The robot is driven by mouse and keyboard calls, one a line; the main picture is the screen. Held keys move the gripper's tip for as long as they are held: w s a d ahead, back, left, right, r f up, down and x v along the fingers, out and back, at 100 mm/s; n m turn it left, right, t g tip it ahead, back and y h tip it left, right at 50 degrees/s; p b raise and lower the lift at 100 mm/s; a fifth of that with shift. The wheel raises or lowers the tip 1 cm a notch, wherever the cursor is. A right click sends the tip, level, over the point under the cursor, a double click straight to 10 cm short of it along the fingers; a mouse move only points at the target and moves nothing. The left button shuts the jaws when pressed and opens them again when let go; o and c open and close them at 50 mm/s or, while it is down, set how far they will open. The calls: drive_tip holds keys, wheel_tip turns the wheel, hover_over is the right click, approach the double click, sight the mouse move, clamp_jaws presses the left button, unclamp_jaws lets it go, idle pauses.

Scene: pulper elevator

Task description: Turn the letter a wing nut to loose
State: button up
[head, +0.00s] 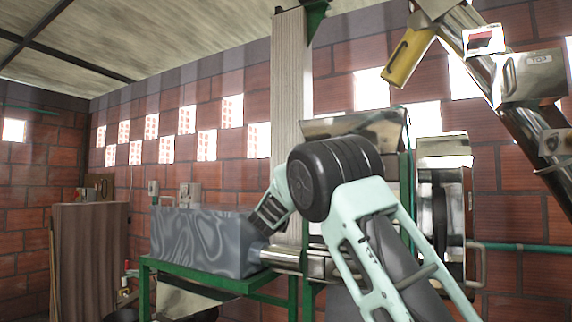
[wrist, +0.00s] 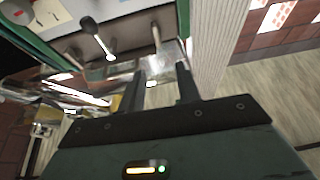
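I cannot make out a wing nut or a letter A in either view. In the wrist view, the two dark fingers of my gripper (wrist: 160,88) stand apart, and a small shiny metal part shows between and beyond them. I cannot tell whether they touch it. A metal lever with a round end (wrist: 110,56) is on the pale panel to the left of the fingers.
The grey metal box (head: 200,240) rests on a green frame (head: 220,284). A pale column (head: 290,90) rises behind my arm. Metal machinery (head: 442,190) and a slanted metal tube (head: 520,120) stand at right. A brown cabinet (head: 88,250) is at left.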

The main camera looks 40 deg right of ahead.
drive_tip(key=r+p+x, duration=0.1)
drive_tip(key=p+x, duration=0.7)
drive_tip(key=x, duration=0.9)
drive_tip(key=shift+s+d+h+p, duration=0.2)
drive_tip(key=shift+s+h+p, duration=0.1)
drive_tip(key=shift+p, duration=0.1)
drive_tip(key=shift+r, duration=0.1)
clamp_jaws()
